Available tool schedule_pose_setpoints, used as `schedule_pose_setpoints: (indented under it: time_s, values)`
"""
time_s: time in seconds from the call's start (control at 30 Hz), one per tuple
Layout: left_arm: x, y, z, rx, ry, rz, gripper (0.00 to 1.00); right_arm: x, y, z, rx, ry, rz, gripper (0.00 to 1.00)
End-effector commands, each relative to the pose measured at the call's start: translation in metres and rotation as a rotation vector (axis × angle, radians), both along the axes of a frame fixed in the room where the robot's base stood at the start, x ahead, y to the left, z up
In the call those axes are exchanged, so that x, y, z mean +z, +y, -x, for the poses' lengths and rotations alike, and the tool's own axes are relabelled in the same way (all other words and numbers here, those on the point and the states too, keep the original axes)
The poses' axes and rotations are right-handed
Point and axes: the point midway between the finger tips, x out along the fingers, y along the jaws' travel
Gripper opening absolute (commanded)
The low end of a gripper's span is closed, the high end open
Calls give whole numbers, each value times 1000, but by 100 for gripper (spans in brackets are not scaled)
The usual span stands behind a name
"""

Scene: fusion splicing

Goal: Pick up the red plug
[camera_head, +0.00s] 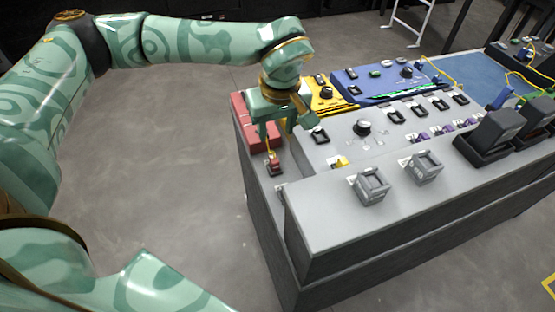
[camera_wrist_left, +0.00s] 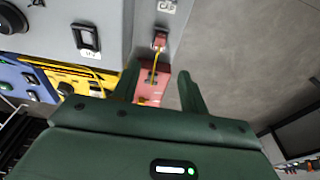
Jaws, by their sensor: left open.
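The red plug (camera_head: 275,166) is small and sits on the grey console's left edge, with a yellow cable running from it. It also shows in the left wrist view (camera_wrist_left: 159,40), near a label. My left gripper (camera_head: 276,137) is just above and behind the plug, open and empty. In the left wrist view, its two dark green fingers (camera_wrist_left: 160,82) are spread apart, with the cable between them and the plug beyond their tips. The gripper and plug appear apart. My right gripper is not in view.
A red block (camera_head: 240,112) lies behind the plug. Yellow (camera_head: 322,106) and blue (camera_head: 350,76) panels lie farther back. The grey console (camera_head: 335,150) carries a knob (camera_head: 362,127), switches and upright grey clips (camera_head: 371,186). Open floor lies left of the console.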

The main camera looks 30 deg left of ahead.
Motion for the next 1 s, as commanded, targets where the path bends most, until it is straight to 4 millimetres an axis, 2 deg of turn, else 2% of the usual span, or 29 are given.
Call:
schedule_pose_setpoints:
  time_s: [0.03,0.23,0.53,0.8,1.0]
  values:
    - [-20,2,-1,2,8,1,44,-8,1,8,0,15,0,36]
    - [-65,7,-6,3,7,2,44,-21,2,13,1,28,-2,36]
    - [-87,10,-9,4,3,4,44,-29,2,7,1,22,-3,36]
    - [-130,14,-12,4,6,4,44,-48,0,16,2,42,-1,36]
    - [-131,15,-13,4,1,3,44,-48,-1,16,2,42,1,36]
